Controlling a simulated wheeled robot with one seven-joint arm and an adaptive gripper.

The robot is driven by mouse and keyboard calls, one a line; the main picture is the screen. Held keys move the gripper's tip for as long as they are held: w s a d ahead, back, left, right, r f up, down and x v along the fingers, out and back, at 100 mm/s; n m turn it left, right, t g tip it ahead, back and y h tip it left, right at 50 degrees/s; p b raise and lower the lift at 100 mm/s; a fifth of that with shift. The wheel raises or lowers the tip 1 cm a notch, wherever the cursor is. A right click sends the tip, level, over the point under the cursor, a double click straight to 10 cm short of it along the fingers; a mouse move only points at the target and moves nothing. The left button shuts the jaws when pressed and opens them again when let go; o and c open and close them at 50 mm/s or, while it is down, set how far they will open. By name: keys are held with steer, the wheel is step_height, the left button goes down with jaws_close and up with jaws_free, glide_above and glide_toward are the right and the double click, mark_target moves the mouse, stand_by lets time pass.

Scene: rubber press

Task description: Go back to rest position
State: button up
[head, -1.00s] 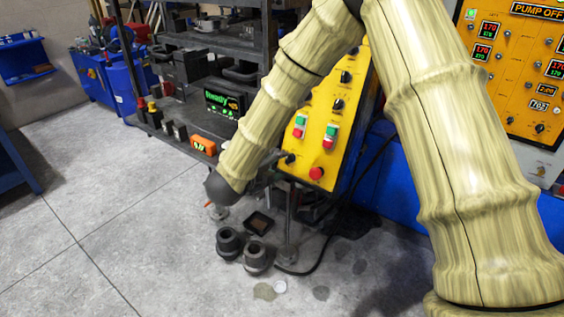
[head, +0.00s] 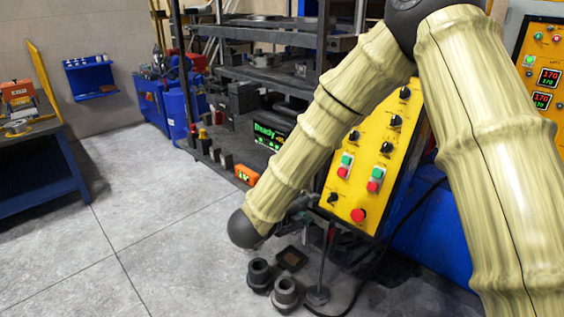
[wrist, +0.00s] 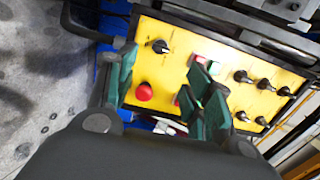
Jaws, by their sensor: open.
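My gripper shows in the wrist view (wrist: 165,95), with its dark green-padded fingers spread apart and nothing between them. The yellow control panel (wrist: 175,73) lies beyond the fingers, with a red button (wrist: 144,91) seen in the gap between them. In the head view my arm reaches down in front of the yellow panel (head: 365,165), and the gripper itself is mostly hidden behind the arm's dark end joint. I cannot tell from these views how far the fingertips are from the panel.
A dark shelf rack (head: 232,145) with a lit green display stands left of the panel. Dark cylindrical parts (head: 285,293) sit on the floor below. A blue workbench (head: 35,165) is at far left. The grey floor (head: 150,225) between is open.

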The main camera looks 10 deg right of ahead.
steer(key=s+d+f+n+y, duration=0.15)
steer(key=s+f+n, duration=0.3)
steer(key=f, duration=0.45)
steer(key=s+d+f+n+g+y, duration=0.1)
steer(key=s+f+n+y, duration=0.2)
steer(key=f+n, duration=0.35)
steer(key=s+d+f+n+y, duration=0.1)
steer(key=s+f+n+y, duration=0.2)
steer(key=f, duration=0.8)
steer(key=s+d+f+n+g+y, duration=0.1)
steer(key=s+f+n+g, duration=0.1)
steer(key=s+f+n, duration=0.2)
steer(key=s+d+f+n+g, duration=0.1)
steer(key=s+f+n, duration=0.3)
steer(key=s, duration=0.7)
step_height(320, 180, down, 2)
steer(key=shift+s+d+f+g+y, duration=0.2)
steer(key=shift+s+g+y, duration=0.15)
steer(key=shift+g, duration=0.45)
steer(key=s+d+f+n+g, duration=0.1)
steer(key=s, duration=0.3)
steer(key=s+f+n+g, duration=0.1)
steer(key=s+n, duration=0.1)
steer(key=s, duration=0.3)
steer(key=s+d+f+n+g+y, duration=0.1)
steer(key=s+n+g, duration=0.1)
steer(key=s, duration=0.3)
steer(key=shift+s+d, duration=0.2)
steer(key=shift+d, duration=0.1)
steer(key=shift+c, duration=0.2)
